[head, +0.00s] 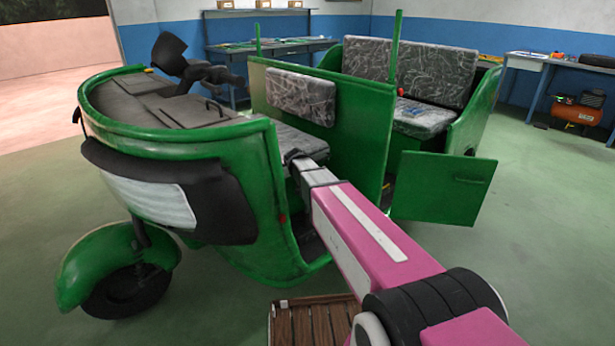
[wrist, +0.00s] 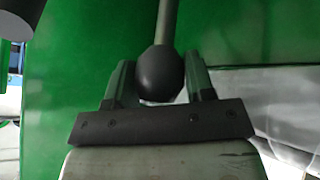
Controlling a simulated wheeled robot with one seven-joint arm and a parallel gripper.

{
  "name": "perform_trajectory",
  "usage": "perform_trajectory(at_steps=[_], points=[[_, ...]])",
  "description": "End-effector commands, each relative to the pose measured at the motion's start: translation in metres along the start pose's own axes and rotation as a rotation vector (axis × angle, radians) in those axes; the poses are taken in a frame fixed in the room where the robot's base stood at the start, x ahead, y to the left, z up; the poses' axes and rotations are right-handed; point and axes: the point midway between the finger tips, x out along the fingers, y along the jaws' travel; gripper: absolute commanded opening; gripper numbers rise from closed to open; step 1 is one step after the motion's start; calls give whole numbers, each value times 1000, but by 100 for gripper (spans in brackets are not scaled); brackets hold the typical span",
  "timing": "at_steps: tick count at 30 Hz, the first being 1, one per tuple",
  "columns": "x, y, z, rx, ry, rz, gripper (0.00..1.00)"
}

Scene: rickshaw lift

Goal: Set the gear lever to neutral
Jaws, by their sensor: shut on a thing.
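The gear lever shows in the wrist view as a thin grey rod with a round black knob (wrist: 160,74) at its lower end. My gripper (wrist: 160,84) has a finger on each side of the knob and is shut on it. In the head view my pink arm reaches into the front cab of the green rickshaw (head: 190,150). The gripper and the lever are hidden there behind the cab's side and my arm. The lever's gear position cannot be read from these views.
The cab's green side wall and the front seat (head: 300,140) lie close around my arm. A green rear door (head: 445,188) stands open to the right. A slatted wooden surface (head: 310,325) is below my arm. Workbenches (head: 265,50) line the back wall.

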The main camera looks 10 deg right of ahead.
Motion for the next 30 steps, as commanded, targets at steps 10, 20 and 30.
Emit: perform_trajectory(at_steps=[10, 20, 30], points=[[0, 1, 0, 0, -1, 0, 74], [-28, 1, 2, 0, 0, -1, 74], [-89, 1, 2, 0, -1, 0, 74]])
